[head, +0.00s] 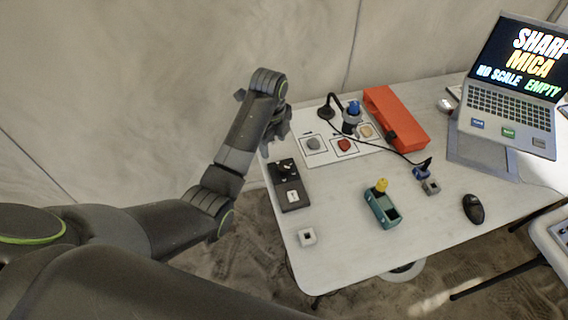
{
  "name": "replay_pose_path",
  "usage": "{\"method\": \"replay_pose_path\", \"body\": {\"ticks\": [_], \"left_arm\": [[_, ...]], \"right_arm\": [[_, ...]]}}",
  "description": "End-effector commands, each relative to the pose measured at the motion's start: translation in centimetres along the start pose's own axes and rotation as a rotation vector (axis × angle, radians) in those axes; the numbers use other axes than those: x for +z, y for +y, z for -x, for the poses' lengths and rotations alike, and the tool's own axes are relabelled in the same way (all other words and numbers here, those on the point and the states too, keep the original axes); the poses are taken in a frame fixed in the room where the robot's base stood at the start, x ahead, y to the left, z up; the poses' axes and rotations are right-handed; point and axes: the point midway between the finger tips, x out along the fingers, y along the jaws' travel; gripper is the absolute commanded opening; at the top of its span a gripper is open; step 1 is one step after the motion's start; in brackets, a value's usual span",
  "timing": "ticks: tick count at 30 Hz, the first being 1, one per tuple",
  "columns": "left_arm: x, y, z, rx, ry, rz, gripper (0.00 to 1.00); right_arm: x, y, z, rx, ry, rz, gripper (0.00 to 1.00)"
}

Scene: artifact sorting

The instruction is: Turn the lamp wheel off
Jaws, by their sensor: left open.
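A dark control box (290,194) lies near the left edge of the white table. It has a round black knob (285,168) at its far end, which looks like the wheel, and a white patch at its near end. I cannot read the knob's setting. A small black lamp-like stand (328,111) with a bent neck stands farther back; I cannot tell whether it is lit. My left gripper (274,138) is open and empty, pointing down at the table's left edge, just beyond the control box and apart from it. My right gripper is not in view.
A white mat (317,158) holds several stones and a blue-topped object (352,115). Beside it lies an orange case (396,118). A laptop (512,92), a teal device (382,208), a black mouse (473,208) and a small white block (307,237) are also there.

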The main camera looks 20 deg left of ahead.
Motion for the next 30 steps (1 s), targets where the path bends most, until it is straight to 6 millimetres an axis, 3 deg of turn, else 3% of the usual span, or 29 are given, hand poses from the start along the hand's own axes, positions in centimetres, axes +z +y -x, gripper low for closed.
{"method": "replay_pose_path", "body": {"ticks": [1, 6, 11, 20, 30], "left_arm": [[-0.3, -1.4, 1.2, 0.008, 0.002, -0.074, 0.57], [-0.8, -3.4, 3.2, 0.034, 0.009, -0.239, 0.57], [-0.9, -3.8, 3.1, 0.042, 0.012, -0.280, 0.57], [-0.9, -3.6, -0.1, 0.041, 0.012, -0.278, 0.57], [-1.0, -3.2, -7.3, 0.045, 0.014, -0.277, 0.57]], "right_arm": [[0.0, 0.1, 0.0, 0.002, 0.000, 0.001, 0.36], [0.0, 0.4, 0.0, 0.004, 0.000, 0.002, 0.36], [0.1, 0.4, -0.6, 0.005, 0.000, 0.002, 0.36], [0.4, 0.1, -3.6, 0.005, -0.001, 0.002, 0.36], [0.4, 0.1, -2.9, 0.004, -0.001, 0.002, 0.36]]}}
